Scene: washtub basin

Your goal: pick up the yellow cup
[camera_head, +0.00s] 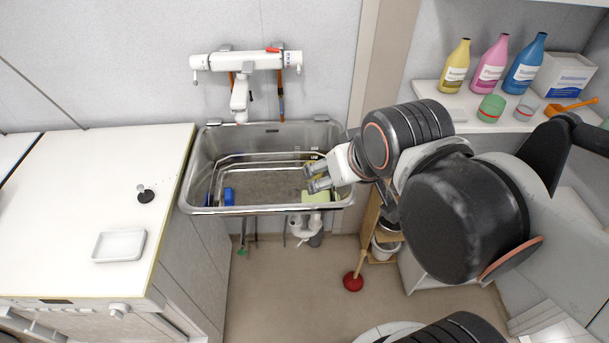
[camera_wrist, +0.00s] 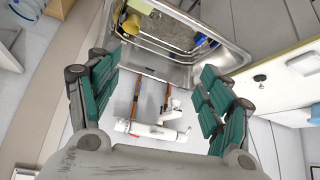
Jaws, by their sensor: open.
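The yellow cup (camera_wrist: 132,24) lies in the washtub at the top of the wrist view, left of centre, near the rim. The metal washtub (camera_head: 265,211) is mounted against the wall. My gripper (camera_head: 312,179) is over the tub's right side in the head view. In the wrist view its green-padded fingers (camera_wrist: 157,70) are wide apart with nothing between them, and the cup lies beyond their tips. I cannot tell the gap to the cup.
A pale green block (camera_head: 316,197) lies at the tub's front right, a blue object (camera_head: 228,196) at its left. A white faucet (camera_head: 245,62) hangs above. A white counter (camera_head: 85,190) stands left. Bottles (camera_head: 490,65) stand on the right shelf. A plunger (camera_head: 354,280) stands on the floor.

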